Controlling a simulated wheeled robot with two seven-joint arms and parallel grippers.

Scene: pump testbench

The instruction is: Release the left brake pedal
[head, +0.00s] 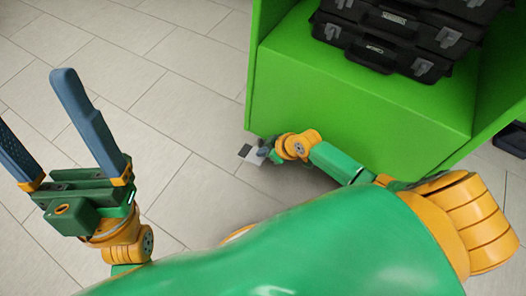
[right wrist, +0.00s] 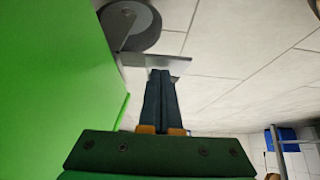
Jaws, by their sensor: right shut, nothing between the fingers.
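The left brake pedal (head: 251,158) shows in the head view as a small light plate with a dark part, low at the near left corner of the green cart. In the right wrist view the thin grey pedal plate (right wrist: 135,59) sits beside a dark caster wheel (right wrist: 138,25). My right gripper (head: 264,152) is at the pedal. Its two dark fingers (right wrist: 160,74) are shut together and empty, their tips at the plate's edge; I cannot tell whether they touch it. My left gripper (head: 32,98) is open and empty over the floor at the left.
The green cart (head: 355,105) fills the upper right, with black cases (head: 385,45) on its shelf. Its side wall (right wrist: 55,90) stands close on the left in the right wrist view. Tiled floor (head: 165,75) left of the cart is clear. A blue object (right wrist: 282,138) is far off.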

